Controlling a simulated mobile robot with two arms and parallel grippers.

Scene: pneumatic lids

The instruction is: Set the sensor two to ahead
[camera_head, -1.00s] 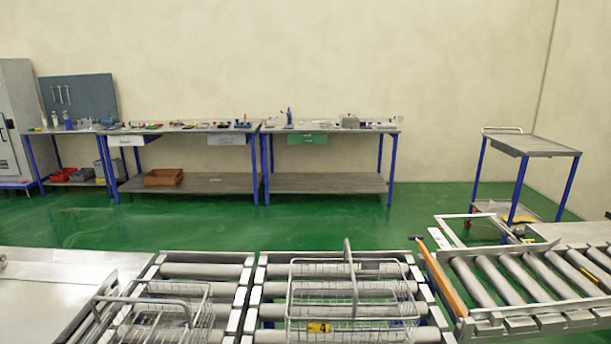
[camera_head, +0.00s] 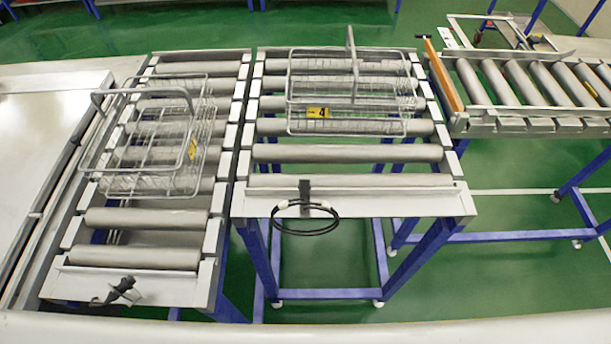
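A small black sensor (camera_head: 304,195) stands upright at the front edge of the middle roller conveyor, with a looped black cable (camera_head: 307,228) hanging beneath it. A second small black sensor (camera_head: 122,289) sits at the front edge of the left roller conveyor and is tilted to the right. I see no labels on either, so I cannot tell which is sensor two. Neither of my grippers is in view.
A wire basket (camera_head: 143,194) rests on the left conveyor (camera_head: 140,218). Another wire basket (camera_head: 350,133) with a yellow tag marked 4 rests on the middle conveyor (camera_head: 349,153). A third roller conveyor (camera_head: 487,124) stands at the right. Green floor shows between the blue legs.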

